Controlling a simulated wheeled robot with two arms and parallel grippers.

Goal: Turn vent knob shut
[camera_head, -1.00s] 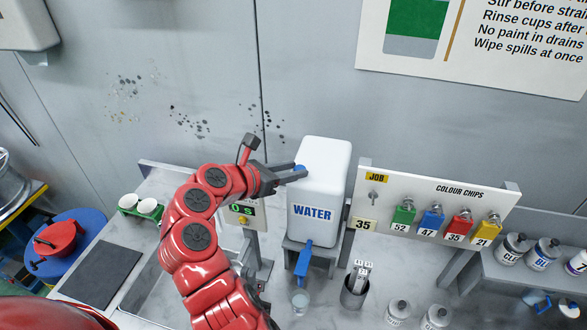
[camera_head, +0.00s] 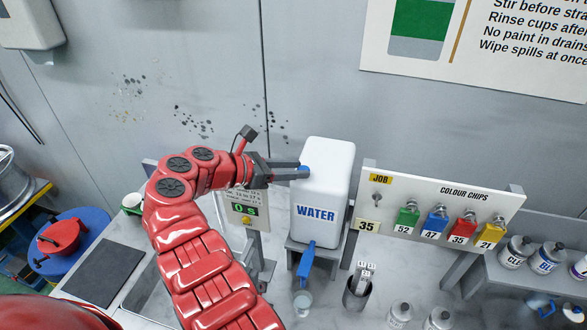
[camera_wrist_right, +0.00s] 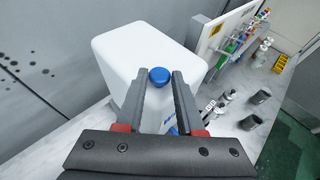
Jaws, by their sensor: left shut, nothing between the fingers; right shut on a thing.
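The white water tank (camera_head: 325,185) stands on a grey stand against the back wall. The blue vent knob (camera_head: 304,171) is at the top left of the tank in the head view, mostly hidden by the fingers. My right gripper (camera_head: 298,172) reaches in from the left and is shut on the knob. In the right wrist view the round blue knob (camera_wrist_right: 159,75) shows between the fingertips (camera_wrist_right: 158,80), on the top of the tank (camera_wrist_right: 130,50). I cannot tell the knob's turn angle. My left gripper is not in view.
A blue tap (camera_head: 306,262) hangs at the tank's front above a clear cup (camera_head: 302,302). A colour chip board (camera_head: 445,205) stands close to the right. A metal holder (camera_head: 357,295) and bottles stand in front.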

